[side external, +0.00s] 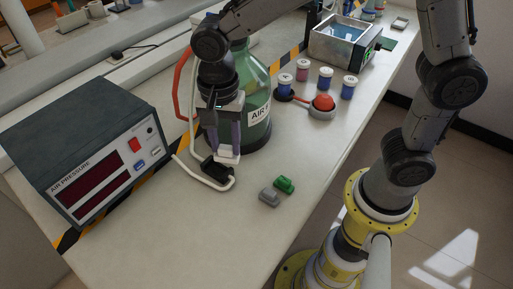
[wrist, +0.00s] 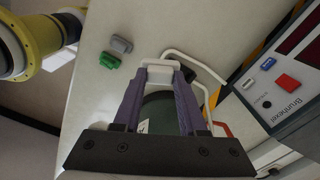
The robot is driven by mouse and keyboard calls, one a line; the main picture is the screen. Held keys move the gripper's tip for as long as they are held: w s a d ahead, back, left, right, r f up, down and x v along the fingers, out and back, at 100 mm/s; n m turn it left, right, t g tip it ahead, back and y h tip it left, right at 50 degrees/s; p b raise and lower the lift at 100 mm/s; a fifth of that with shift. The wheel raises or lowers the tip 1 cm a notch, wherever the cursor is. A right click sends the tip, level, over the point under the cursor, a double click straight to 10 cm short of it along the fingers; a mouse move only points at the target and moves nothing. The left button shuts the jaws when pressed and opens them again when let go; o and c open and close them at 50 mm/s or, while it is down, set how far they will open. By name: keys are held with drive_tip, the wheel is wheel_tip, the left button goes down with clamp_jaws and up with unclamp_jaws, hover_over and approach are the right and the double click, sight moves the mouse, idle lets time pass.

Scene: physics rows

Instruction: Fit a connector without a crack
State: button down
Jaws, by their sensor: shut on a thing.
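My gripper (side external: 224,148) points down and is shut on a white connector (side external: 228,154). In the wrist view the white connector (wrist: 160,71) sits between the purple fingertips. A black block (side external: 215,170) with a white hose (side external: 204,183) lies on the table just below it. I cannot tell whether the white connector touches the black block. A green connector (side external: 285,184) and a grey connector (side external: 269,197) lie loose side by side on the table, to the right of my gripper; they also show in the wrist view, green (wrist: 109,60) and grey (wrist: 122,45).
A large green glass bottle (side external: 257,118) stands close behind my gripper. The air pressure box (side external: 84,152) stands to the left. Several small jars (side external: 325,78), a red-topped button (side external: 323,103) and a metal bath (side external: 345,42) are farther back. The front of the table is clear.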

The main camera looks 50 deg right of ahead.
drive_tip(key=shift+w+d+f+m, duration=0.75)
drive_tip(key=shift+w+f, duration=0.65)
drive_tip(key=shift+f, duration=0.85)
drive_tip(key=shift+w+d+f+m, duration=0.55)
drive_tip(key=shift+w+f+m, duration=0.6)
drive_tip(key=shift+f, duration=1.1)
drive_tip(key=shift+w+d+f+m, duration=0.65)
drive_tip(key=shift+w+f, duration=0.95)
drive_tip(key=shift+f, duration=0.65)
drive_tip(key=shift+f, duration=0.45)
drive_tip(key=shift+c, duration=1.9)
unclamp_jaws()
